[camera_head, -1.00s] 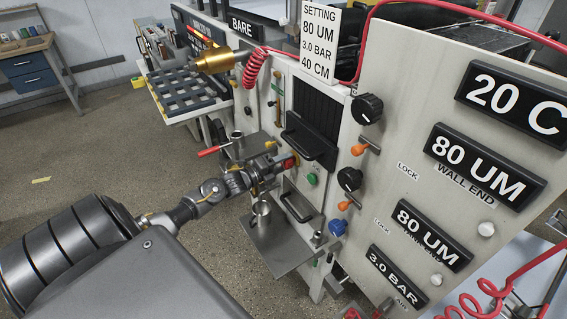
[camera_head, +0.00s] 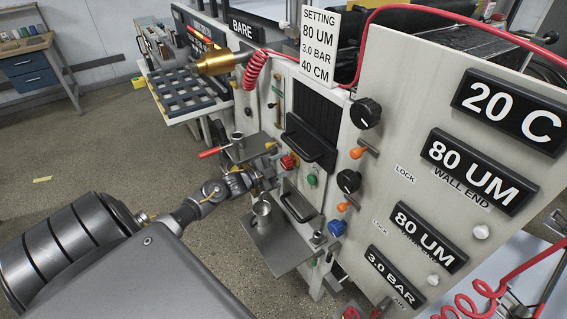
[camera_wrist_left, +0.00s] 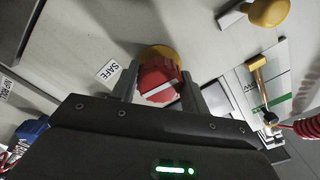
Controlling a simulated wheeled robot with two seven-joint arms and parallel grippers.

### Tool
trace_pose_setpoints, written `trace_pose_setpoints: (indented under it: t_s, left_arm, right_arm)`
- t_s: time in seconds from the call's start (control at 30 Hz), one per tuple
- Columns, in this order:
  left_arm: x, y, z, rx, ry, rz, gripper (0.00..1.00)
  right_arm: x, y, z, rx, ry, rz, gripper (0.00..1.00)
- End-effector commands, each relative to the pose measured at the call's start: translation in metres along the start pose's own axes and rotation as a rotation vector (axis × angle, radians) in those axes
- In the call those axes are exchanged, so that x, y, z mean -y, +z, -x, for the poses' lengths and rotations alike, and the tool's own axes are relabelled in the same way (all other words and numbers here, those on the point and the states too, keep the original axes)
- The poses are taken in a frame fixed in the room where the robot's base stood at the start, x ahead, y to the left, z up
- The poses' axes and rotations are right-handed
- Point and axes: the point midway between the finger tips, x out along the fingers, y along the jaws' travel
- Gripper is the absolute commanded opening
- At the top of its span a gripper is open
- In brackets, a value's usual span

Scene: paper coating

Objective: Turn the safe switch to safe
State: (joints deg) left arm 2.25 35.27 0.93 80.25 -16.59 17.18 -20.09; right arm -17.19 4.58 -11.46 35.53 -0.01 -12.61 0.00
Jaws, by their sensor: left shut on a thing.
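The safe switch is a red knob (camera_head: 288,162) on the front of the machine, below the black handle. In the left wrist view the red knob (camera_wrist_left: 160,82) sits on a yellow base and has a white line across its face. The white SAFE label (camera_wrist_left: 109,72) lies to its left there; I cannot tell which end of the line is the pointer. My left gripper (camera_head: 278,172) is at the knob, and in the left wrist view its fingers (camera_wrist_left: 160,92) are shut on either side of it. My right gripper is out of view.
A green button (camera_head: 312,180) sits just right of the switch. A black handle (camera_head: 308,142) stands out above it. A metal shelf with a cup (camera_head: 262,212) is below, and a red-handled lever (camera_head: 209,153) is to the left. Black dials (camera_head: 366,113) are on the right.

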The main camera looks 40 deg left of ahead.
Motion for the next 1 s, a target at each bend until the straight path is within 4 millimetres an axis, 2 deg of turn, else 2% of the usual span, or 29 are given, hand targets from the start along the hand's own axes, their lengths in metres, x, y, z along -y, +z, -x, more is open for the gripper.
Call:
trace_pose_setpoints:
  t_s: [0.33, 0.83, 0.87, 1.0]
  left_arm:
    - [0.0001, 0.001, 0.0005, 0.003, -0.001, 0.119, 0.22]
    - [-0.0004, 0.001, 0.0005, 0.002, 0.0, 0.137, 0.22]
    - [-0.0004, 0.001, 0.0005, 0.002, 0.0, 0.137, 0.46]
    - [-0.0005, 0.0007, 0.0003, 0.002, 0.0, 0.136, 0.65]
  right_arm:
    - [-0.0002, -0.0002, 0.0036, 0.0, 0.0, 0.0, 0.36]
    - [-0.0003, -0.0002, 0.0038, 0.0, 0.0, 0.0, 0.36]
    - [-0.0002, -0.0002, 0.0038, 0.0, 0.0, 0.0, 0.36]
    - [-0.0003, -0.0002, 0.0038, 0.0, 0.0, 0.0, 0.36]
